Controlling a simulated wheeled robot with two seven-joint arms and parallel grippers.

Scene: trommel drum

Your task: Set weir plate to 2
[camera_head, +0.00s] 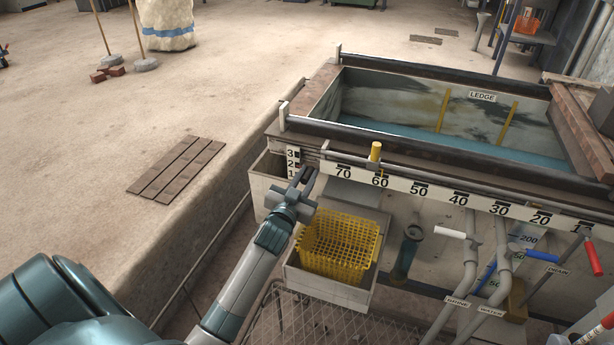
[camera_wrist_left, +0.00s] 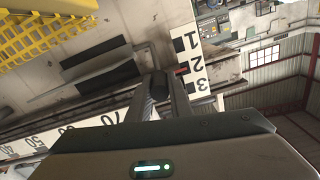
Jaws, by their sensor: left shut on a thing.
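The weir scale (camera_head: 292,162), a white strip marked 1, 2 and 3, stands at the tank's left front corner. It also shows in the left wrist view (camera_wrist_left: 196,64), with a small red pointer (camera_wrist_left: 182,71) beside about the 2. My left gripper (camera_head: 306,176) is at this corner, just right of the scale. In the left wrist view its fingers (camera_wrist_left: 160,92) are shut on a dark grip, which seems to belong to the weir plate. The fingers and wrist hide much of the plate. My right gripper is not in view.
A yellow basket (camera_head: 338,245) sits in a pale box below my gripper. A long numbered rail (camera_head: 460,199) with a yellow knob (camera_head: 376,151) runs along the tank front. Pipes and a blue-handled valve (camera_head: 533,252) stand at right. The floor at left is mostly open.

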